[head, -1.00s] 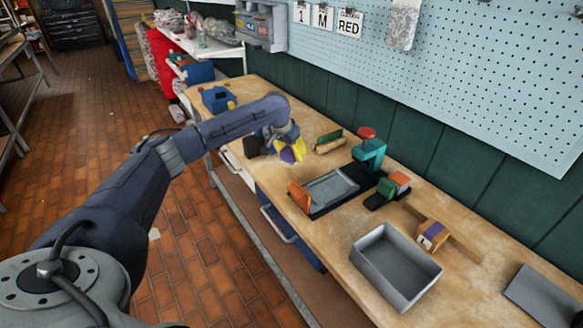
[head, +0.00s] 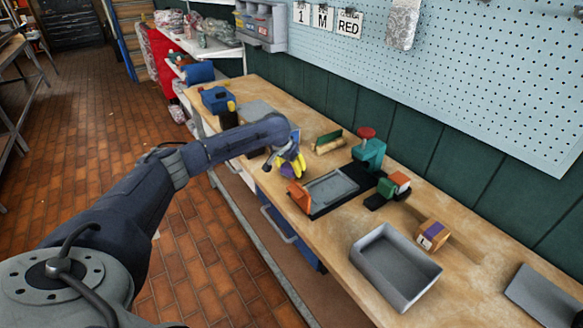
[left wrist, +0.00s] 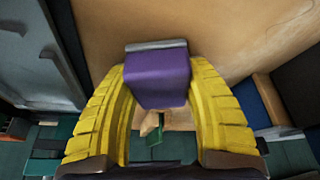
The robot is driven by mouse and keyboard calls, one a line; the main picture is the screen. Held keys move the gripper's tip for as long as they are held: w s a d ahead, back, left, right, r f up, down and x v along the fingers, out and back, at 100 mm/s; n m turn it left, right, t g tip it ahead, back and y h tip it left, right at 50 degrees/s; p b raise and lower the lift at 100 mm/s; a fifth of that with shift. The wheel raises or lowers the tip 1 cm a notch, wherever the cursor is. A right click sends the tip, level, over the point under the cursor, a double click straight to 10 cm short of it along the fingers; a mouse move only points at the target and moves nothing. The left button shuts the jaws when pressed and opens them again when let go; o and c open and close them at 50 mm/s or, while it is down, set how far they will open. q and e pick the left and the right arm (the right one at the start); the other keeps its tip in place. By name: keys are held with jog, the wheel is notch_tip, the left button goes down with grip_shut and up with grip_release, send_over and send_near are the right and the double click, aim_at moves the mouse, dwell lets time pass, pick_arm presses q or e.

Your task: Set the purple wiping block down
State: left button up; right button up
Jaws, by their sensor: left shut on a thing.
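The purple wiping block (left wrist: 157,78) sits between the yellow fingers of my left gripper (left wrist: 158,110) in the left wrist view. A grey strip runs along its far edge. In the head view my left gripper (head: 291,165) is over the bench near its front edge, just behind an orange block (head: 300,196). It is shut on the purple block, which the fingers and wrist mostly hide there. I cannot tell whether the block touches the bench. My right gripper is not in view.
A black fixture with a grey tray (head: 331,187) and a teal post with a red knob (head: 368,153) stand to the right. A green-and-wood brush (head: 328,142) lies behind. A grey bin (head: 395,267) and an orange-purple block (head: 433,235) are farther right. A grey plate (head: 257,112) lies left.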

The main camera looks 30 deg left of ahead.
pick_arm(q)
jog(key=o, duration=1.3)
jog(key=shift+f, duration=0.1)
jog(key=v, duration=1.2)
